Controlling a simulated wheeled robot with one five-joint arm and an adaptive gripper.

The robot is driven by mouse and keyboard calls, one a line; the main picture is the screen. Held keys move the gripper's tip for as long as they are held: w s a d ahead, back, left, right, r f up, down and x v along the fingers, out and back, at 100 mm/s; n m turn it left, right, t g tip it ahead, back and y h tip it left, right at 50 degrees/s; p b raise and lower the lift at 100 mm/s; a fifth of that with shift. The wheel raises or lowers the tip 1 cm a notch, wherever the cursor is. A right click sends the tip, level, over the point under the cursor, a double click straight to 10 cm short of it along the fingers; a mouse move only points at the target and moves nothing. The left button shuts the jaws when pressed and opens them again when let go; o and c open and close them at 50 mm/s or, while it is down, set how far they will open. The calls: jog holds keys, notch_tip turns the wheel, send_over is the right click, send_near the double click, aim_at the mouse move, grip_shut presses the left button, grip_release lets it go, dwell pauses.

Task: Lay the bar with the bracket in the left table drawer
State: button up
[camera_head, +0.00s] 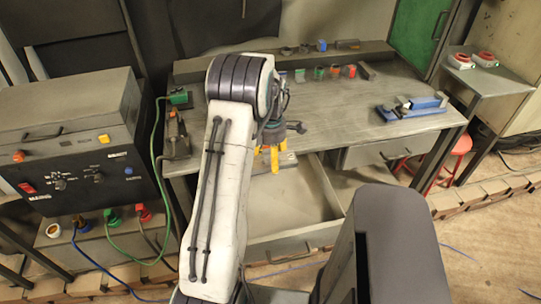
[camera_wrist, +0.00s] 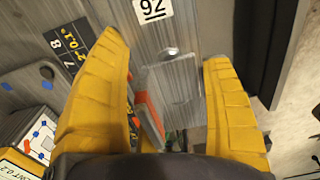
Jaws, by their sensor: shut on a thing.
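My gripper (camera_head: 272,158), with yellow fingers, hangs over the left table drawer (camera_head: 290,208), which is pulled open. The drawer's visible floor looks bare. In the wrist view my gripper (camera_wrist: 163,55) has its two fingers apart, either side of a grey metal piece (camera_wrist: 175,85), and is shut on it. I take this piece for the bar with the bracket; its ends and its full shape are hidden. In the head view my gripper and arm hide most of it. I cannot tell its height above the drawer floor.
The table (camera_head: 330,115) carries a blue vise (camera_head: 415,107) at right and several small coloured items at the back. The right drawer (camera_head: 390,150) is shut. A dark power unit (camera_head: 75,150) with cables stands at left, a red stool (camera_head: 450,160) at right.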

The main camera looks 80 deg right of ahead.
aim_at(270, 198)
jog(key=shift+f+b, duration=6.15)
jog(key=shift+f, duration=2.8)
jog(key=o, duration=1.3)
jog(key=shift+f, duration=0.1)
jog(key=shift+c, duration=0.2)
notch_tip(270, 198, up, 12)
